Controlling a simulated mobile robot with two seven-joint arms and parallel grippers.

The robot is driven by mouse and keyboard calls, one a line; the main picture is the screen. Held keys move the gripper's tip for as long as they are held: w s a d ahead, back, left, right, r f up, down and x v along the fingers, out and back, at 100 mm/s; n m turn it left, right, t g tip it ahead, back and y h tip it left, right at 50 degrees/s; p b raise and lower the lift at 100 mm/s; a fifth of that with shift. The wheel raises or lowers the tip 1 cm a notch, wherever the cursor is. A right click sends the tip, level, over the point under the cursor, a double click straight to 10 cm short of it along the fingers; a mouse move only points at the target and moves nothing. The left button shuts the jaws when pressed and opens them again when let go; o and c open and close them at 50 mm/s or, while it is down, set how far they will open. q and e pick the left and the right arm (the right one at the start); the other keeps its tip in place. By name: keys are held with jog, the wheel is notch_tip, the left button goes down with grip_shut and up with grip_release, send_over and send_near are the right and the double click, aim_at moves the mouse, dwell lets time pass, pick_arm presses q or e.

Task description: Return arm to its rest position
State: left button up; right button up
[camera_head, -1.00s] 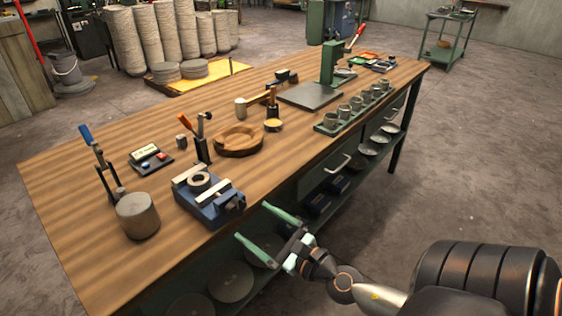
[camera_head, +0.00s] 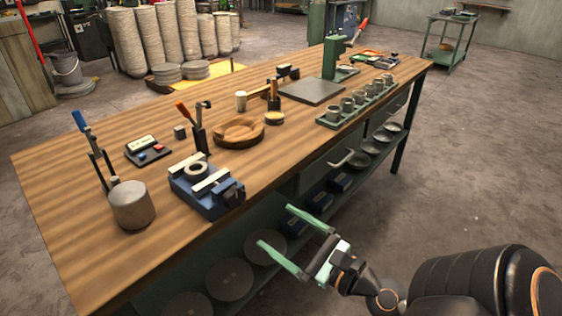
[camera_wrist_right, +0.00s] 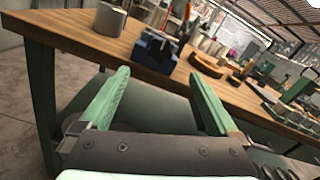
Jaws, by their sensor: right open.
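My right gripper (camera_head: 277,235) is open and empty, with two pale green fingers spread apart. It hangs in front of the near long edge of the wooden workbench (camera_head: 85,243), beside the lower shelf. In the right wrist view the fingers of this gripper (camera_wrist_right: 160,92) show wide apart with nothing between them, and the bench edge lies beyond. My left gripper is not in either view.
A blue vise (camera_head: 208,192) and a grey cylinder (camera_head: 131,205) stand near the bench's front edge. A wooden bowl (camera_head: 239,132) and a green rack of cups (camera_head: 355,105) lie farther along. Open floor (camera_head: 480,160) lies to the right.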

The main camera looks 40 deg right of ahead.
notch_tip(320, 180, down, 12)
jog(key=s+m+g+h+p, duration=0.25)
jog(key=m+g+p, duration=0.25)
jog(key=m, duration=1.8)
jog(key=s+a+f+m+g+y+p, duration=0.1)
jog(key=a+f+m+g, duration=0.1)
jog(key=a+f+m, duration=0.2)
jog(key=s+a+f+m+g+y+p, duration=0.1)
jog(key=a+f+m, duration=0.3)
jog(key=a+m, duration=0.5)
jog(key=m+y+p, duration=0.1)
jog(key=m, duration=0.1)
jog(key=shift+s+a+f+m+g, duration=0.3)
jog(key=shift+s+a+g, duration=0.05)
jog(key=shift+s+g, duration=0.05)
